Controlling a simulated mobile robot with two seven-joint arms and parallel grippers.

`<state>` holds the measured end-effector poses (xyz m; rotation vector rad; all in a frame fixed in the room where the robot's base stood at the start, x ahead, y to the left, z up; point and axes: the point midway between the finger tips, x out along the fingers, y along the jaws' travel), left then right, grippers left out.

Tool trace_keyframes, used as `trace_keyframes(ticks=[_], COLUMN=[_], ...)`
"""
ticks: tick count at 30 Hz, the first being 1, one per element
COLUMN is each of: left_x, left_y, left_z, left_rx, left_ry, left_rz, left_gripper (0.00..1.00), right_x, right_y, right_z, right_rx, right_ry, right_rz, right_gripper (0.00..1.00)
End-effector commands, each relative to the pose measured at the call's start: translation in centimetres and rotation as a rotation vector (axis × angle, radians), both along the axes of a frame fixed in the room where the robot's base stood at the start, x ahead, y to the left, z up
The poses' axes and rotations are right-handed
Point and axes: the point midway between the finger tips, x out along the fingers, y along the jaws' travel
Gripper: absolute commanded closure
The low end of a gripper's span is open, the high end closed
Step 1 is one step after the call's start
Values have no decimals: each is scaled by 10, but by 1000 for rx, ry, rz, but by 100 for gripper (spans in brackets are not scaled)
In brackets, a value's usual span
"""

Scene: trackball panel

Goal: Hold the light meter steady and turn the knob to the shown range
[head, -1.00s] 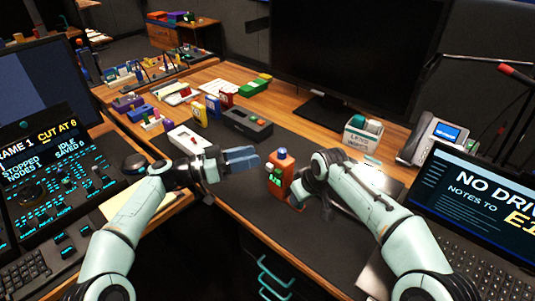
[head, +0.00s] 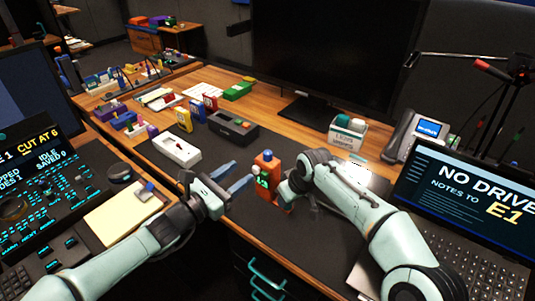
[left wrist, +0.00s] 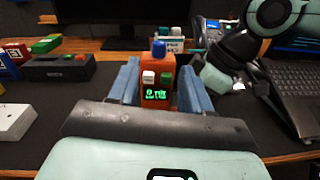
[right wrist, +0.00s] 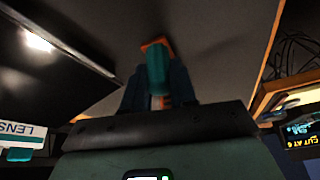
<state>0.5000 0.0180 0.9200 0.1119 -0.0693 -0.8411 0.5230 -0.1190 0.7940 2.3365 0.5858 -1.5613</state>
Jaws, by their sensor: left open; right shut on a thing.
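The light meter (head: 265,188) is an upright orange block on the dark desk mat, with a blue knob (head: 266,155) on top. The left wrist view shows its front, with a lit green display (left wrist: 156,94) below a white and a green block. My left gripper (head: 232,176) is open and empty, to the left of the meter, its fingers pointing at it. I cannot read the display.
A white box (head: 176,150) and a dark grey box (head: 233,128) stand behind and left of my left gripper. A holder (head: 347,133), a phone (head: 416,136) and a laptop (head: 470,190) are on the right. The mat between left gripper and meter is clear.

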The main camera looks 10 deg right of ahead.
Motion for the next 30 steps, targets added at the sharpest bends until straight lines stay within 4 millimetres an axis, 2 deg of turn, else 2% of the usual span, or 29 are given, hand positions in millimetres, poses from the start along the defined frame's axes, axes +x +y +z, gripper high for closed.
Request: trace_keyframes(ticks=[3, 7, 21, 30], left_x=[-3, 3, 63, 77], left_y=[1, -6, -71, -85], left_z=[-3, -6, -5, -4], left_rx=[-52, -67, -65, -64], left_ry=[78, 102, 95, 95], left_rz=[14, 18, 16, 19], left_gripper=[51, 51, 51, 51], right_x=[0, 0, 0, 0], right_y=[0, 0, 0, 0], right_z=[1, 1, 1, 1], right_rx=[1, 1, 1, 1], right_ry=[-2, -2, -2, -2], right_rz=[0, 0, 0, 0], right_gripper=[100, 100, 100, 100])
